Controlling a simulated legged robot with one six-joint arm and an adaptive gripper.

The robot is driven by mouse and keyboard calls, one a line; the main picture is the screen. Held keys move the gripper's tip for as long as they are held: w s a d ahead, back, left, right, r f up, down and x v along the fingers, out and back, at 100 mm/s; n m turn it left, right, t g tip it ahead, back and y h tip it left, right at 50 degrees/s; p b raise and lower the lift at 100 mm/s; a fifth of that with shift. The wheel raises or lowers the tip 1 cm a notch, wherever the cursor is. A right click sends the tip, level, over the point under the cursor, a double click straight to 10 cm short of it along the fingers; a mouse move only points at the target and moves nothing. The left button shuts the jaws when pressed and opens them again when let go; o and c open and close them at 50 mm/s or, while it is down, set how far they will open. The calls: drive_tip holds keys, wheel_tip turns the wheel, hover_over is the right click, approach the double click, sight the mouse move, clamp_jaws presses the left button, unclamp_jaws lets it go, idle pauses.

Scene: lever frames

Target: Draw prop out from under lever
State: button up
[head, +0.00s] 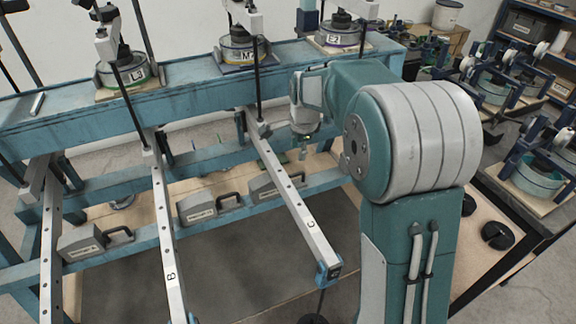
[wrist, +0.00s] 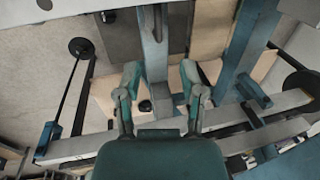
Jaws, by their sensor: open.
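Grey blocks with black handles sit low in the frame in the head view: one under lever C (head: 280,185), one beside lever B (head: 195,208) and one further left (head: 85,241). I cannot tell for certain which is the prop. Lever C (head: 295,205) is a long pale bar with a blue end, sloping toward the viewer. Lever B (head: 167,235) is to its left. My gripper (head: 303,152) hangs right of lever C, pointing down. In the wrist view my gripper (wrist: 160,92) is open, with a grey-blue upright piece (wrist: 152,60) seen between its fingers; contact is unclear.
A blue beam (head: 110,107) carries the canisters marked L3, M and E2. A lower blue rail (head: 330,180) runs beneath the levers. In the wrist view a long pale bar (wrist: 85,147) crosses below the fingers, and a black disc (wrist: 80,47) ends a rod at left.

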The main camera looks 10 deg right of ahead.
sight(295, 174)
drive_tip(key=f, duration=0.3)
drive_tip(key=w+f, duration=0.1)
drive_tip(key=f, duration=0.3)
drive_tip(key=w+f, duration=0.1)
drive_tip(key=f, duration=0.2)
drive_tip(key=shift+a+f, duration=0.15)
drive_tip(key=shift+a, duration=0.05)
drive_tip(key=shift+d, duration=0.15)
clamp_jaws()
